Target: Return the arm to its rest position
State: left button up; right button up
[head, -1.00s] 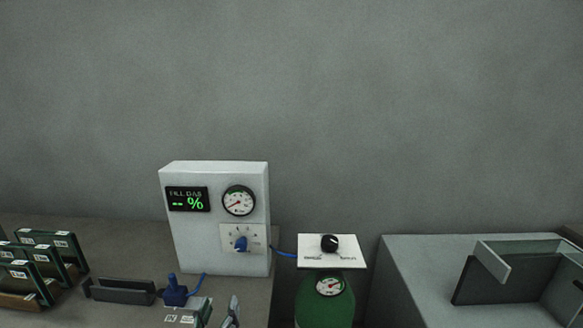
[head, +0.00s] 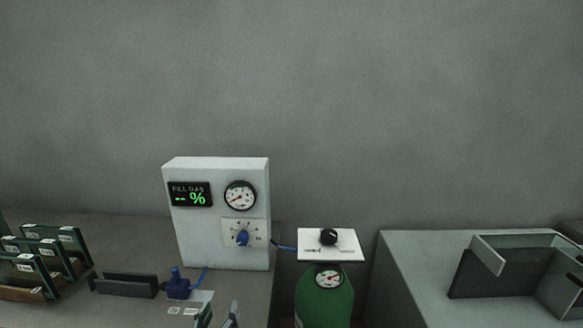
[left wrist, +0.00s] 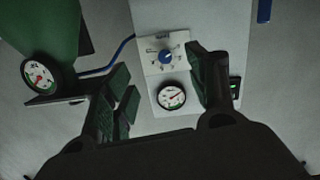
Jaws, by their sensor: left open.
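My left gripper (head: 218,315) shows at the bottom edge of the head view, cut off by the frame, in front of the white fill-gas box. In the left wrist view my left gripper (left wrist: 163,85) has its two dark fingers spread apart with nothing between them. The white fill-gas box (head: 222,250), with its dial gauge and blue knob (head: 242,238), stands beyond the fingers and apart from them. The rest of my left arm is hidden below the head frame. My right gripper shows in neither view.
A green gas cylinder (head: 325,302) with a white knob panel (head: 314,252) stands right of the box. A blue valve piece (head: 178,288) and dark holder (head: 127,285) lie left. Green frames (head: 72,243) stand far left.

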pick_arm(q)
jog(key=s+a+f+m+g, duration=0.1)
jog(key=s+a+f+g, duration=0.1)
jog(key=s+f+g, duration=0.55)
jog(key=s+a+f+m+g, duration=0.2)
jog(key=s+f+g, duration=0.25)
jog(key=s, duration=0.65)
notch_tip(320, 180, down, 33)
jog(key=s+g, duration=0.2)
jog(key=s, duration=0.1)
jog(key=s+a+f, duration=0.2)
jog(key=s+f, duration=0.7)
jog(key=s, duration=0.2)
jog(key=s+a+f+g, duration=0.1)
jog(key=s+a+f, duration=0.1)
jog(key=s+f, duration=0.8)
jog(key=shift+s+f+y, duration=0.15)
jog(key=shift+s+y, duration=0.2)
jog(key=shift+y, duration=0.05)
